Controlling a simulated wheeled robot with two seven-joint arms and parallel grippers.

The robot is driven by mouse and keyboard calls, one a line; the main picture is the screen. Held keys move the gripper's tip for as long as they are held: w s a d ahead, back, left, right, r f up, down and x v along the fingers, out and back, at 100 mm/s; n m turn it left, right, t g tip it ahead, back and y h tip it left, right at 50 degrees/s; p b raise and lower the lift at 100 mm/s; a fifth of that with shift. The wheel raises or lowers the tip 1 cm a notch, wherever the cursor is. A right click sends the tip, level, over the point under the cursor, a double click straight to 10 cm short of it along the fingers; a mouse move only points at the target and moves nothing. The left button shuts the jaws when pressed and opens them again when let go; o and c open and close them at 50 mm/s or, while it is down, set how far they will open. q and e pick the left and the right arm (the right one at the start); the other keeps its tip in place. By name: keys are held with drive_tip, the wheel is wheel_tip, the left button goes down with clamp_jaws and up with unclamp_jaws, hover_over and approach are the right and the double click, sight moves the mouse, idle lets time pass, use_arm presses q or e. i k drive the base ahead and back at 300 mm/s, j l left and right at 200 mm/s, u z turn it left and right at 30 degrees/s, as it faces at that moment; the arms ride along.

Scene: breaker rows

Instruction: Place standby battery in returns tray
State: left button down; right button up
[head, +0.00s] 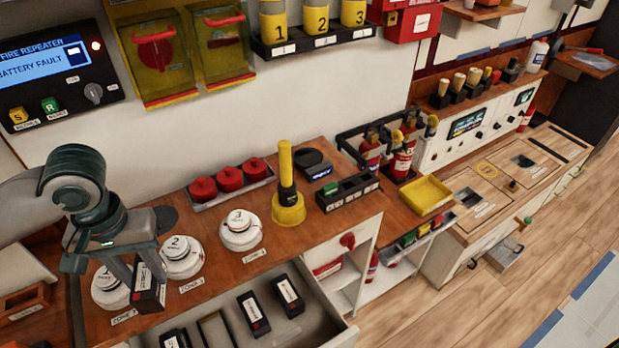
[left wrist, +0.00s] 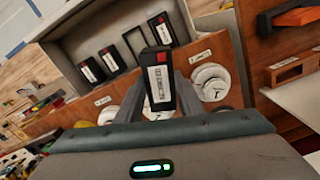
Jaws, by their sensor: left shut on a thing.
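My left gripper (head: 136,274) is shut on a black battery (head: 149,287) with a white label and holds it over the front left of the wooden bench. In the left wrist view the battery (left wrist: 158,83) stands out between the two fingers. An open grey drawer (head: 325,318) below the bench holds more black batteries (head: 253,314) and an empty frame (head: 215,329). A yellow open tray (head: 427,195) stands farther right and looks empty. No label shows which tray is the returns tray. My right gripper is not in view.
White round detectors (head: 240,230) stand along the bench front, one partly hidden by my gripper. Behind them are red domes in a tray (head: 229,178) and a yellow-handled tool (head: 287,190). A small wooden tray (head: 22,304) is at the left. The panel (head: 57,70) reads battery fault.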

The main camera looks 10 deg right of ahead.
sight(424, 196)
drive_tip(key=z, duration=1.3)
drive_tip(key=i+l, duration=0.75)
